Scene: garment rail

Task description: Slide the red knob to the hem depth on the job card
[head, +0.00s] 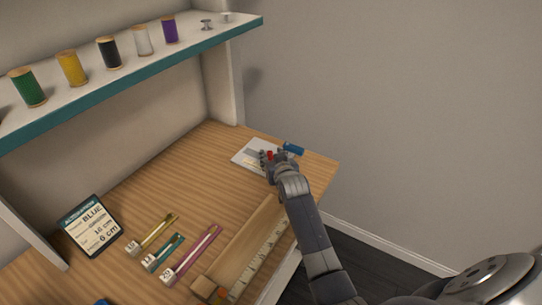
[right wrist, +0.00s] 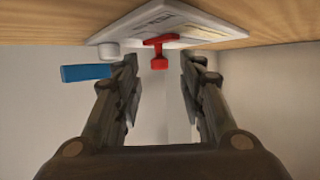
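The red knob (head: 269,154) sits at the right part of a white plate (head: 243,158) at the table's far right corner. In the right wrist view, the red T-shaped knob (right wrist: 159,48) stands out from the plate (right wrist: 190,22), between and beyond my fingertips. My right gripper (right wrist: 160,68) is open, with a finger on either side of the knob and no visible contact. It partly covers the plate in the head view (head: 270,163). The job card (head: 90,228) leans at left; it appears to read BLUE, 16 cm and 6 cm. My left gripper is out of view.
A blue piece (head: 293,149) sticks out beside the plate, close to my right gripper. Several coloured gauges, including a pink one (head: 192,255), lie mid-table. A wooden board with a measuring tape (head: 262,257) lies along the front edge. A shelf (head: 140,75) with thread spools hangs above.

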